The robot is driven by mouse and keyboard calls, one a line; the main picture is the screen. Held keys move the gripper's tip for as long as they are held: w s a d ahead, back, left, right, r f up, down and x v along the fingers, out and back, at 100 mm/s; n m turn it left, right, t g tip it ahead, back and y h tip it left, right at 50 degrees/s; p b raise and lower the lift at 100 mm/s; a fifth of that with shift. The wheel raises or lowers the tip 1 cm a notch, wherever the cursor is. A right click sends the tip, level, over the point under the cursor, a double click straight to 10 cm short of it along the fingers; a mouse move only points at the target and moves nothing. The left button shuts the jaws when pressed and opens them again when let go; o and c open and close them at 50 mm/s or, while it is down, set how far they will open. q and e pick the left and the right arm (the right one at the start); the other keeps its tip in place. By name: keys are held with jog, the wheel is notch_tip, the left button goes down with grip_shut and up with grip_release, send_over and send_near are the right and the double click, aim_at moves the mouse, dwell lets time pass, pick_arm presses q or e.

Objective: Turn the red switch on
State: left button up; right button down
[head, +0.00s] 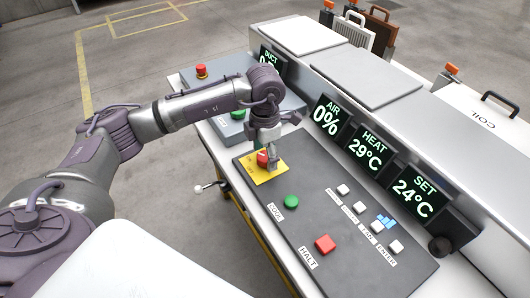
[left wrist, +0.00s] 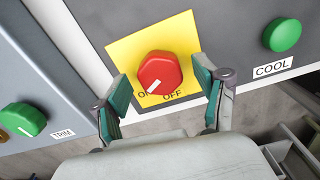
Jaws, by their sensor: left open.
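The red switch (left wrist: 160,72) is a round knob on a yellow plate (left wrist: 124,50). Its white mark points down and left, towards the partly covered ON label; OFF is to the right of that. In the head view the red switch (head: 262,158) shows on its yellow plate at the near left corner of the dark panel, partly behind my gripper. My left gripper (left wrist: 160,83) is open, with one finger on each side of the knob and gaps visible between fingers and knob. In the head view the left gripper (head: 270,158) is over the plate. My right gripper is not in view.
The dark panel (head: 325,185) also carries a green COOL button (head: 291,202), a red HALT button (head: 325,243) and several white buttons. Displays (head: 367,150) stand behind. A second panel with a red button (head: 201,71) lies farther back. A lever (head: 205,187) sticks out at the front edge.

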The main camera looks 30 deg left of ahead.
aim_at(265, 156)
pick_arm(q)
notch_tip(265, 156, up, 12)
dwell(0.6)
dwell(0.4)
